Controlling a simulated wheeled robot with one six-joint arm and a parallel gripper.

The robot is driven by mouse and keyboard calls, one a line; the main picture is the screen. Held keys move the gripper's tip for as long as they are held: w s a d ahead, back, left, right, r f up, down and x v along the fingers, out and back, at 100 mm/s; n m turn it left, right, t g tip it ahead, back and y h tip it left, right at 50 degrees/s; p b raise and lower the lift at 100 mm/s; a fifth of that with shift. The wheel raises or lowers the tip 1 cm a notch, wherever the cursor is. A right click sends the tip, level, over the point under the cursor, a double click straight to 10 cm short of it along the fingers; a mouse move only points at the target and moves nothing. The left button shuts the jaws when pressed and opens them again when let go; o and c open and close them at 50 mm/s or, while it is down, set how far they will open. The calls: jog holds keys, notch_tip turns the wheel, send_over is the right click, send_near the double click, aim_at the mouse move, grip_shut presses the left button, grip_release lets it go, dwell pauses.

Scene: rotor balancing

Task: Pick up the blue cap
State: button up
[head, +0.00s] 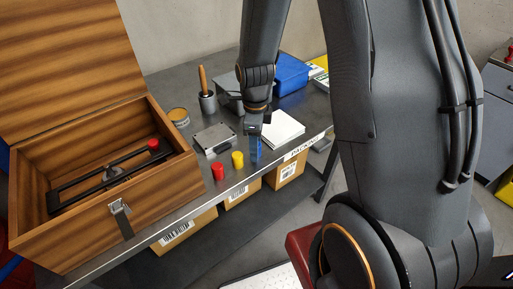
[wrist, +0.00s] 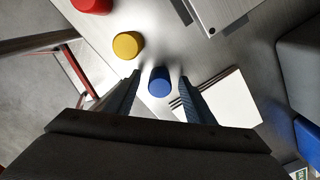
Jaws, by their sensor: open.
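The blue cap (wrist: 159,81) stands on the grey metal bench, seen from above in the wrist view. In the head view only part of the blue cap (head: 258,150) shows behind my gripper. My gripper (head: 256,141) points down at it. In the wrist view my gripper (wrist: 158,82) is open, with one finger on each side of the cap. A gap shows between the cap and each finger. I cannot tell whether the fingertips have come down to the cap's height.
A yellow cap (head: 237,160) and a red cap (head: 218,171) stand to the left. A white pad (head: 283,129) lies close on the right, and a grey metal plate (head: 214,138) behind. An open wooden box (head: 160,205) holds a black frame. The bench's front edge is near.

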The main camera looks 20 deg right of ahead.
jog(key=c, duration=1.1)
jog(key=shift+c, duration=0.2)
